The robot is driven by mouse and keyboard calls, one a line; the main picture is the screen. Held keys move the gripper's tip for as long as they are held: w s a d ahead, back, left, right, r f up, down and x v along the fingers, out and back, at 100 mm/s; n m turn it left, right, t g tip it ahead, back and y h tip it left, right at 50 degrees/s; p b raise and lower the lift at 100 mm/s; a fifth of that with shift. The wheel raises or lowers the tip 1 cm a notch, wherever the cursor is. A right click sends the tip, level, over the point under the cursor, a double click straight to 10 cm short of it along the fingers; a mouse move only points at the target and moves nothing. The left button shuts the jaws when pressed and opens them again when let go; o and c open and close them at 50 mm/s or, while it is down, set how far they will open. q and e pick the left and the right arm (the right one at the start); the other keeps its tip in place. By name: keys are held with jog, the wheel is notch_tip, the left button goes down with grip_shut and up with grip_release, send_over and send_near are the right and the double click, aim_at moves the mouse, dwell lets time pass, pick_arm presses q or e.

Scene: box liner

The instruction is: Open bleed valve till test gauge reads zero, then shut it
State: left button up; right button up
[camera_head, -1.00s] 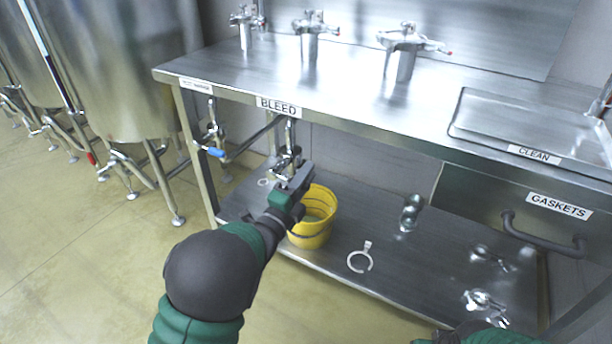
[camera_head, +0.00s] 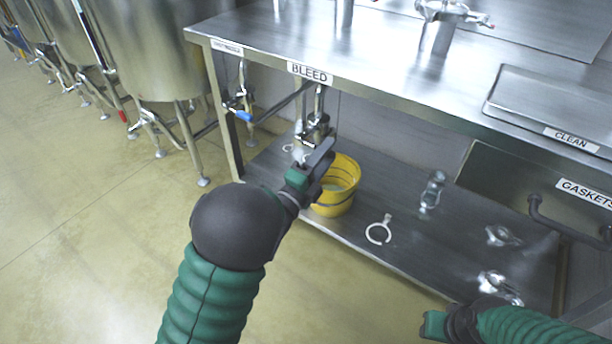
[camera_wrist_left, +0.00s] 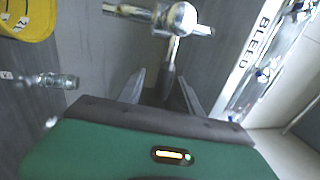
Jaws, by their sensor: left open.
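The bleed valve (camera_head: 313,125) hangs on a pipe under the table edge below the BLEED label (camera_head: 310,72). In the left wrist view the valve's shiny round body (camera_wrist_left: 182,19) and its stem show just ahead of the fingers. My left gripper (camera_head: 322,152) is at the valve, its fingers apart in the left wrist view (camera_wrist_left: 163,85) with the stem end between or just beyond them. I cannot tell whether they touch it. My right gripper (camera_head: 436,326) is low at the front, and its jaws are unclear. I cannot make out a test gauge.
A yellow bucket (camera_head: 338,186) stands on the lower shelf (camera_head: 400,232) below the valve. A blue-handled valve (camera_head: 243,115) is to the left. A clamp ring (camera_head: 379,231) and metal fittings lie on the shelf. Steel tanks (camera_head: 150,45) stand at left.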

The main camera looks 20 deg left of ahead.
pick_arm(q)
jog(key=p+v, duration=0.2)
jog(key=v, duration=1.1)
jog(key=shift+s, duration=0.2)
jog(key=shift+f, duration=0.1)
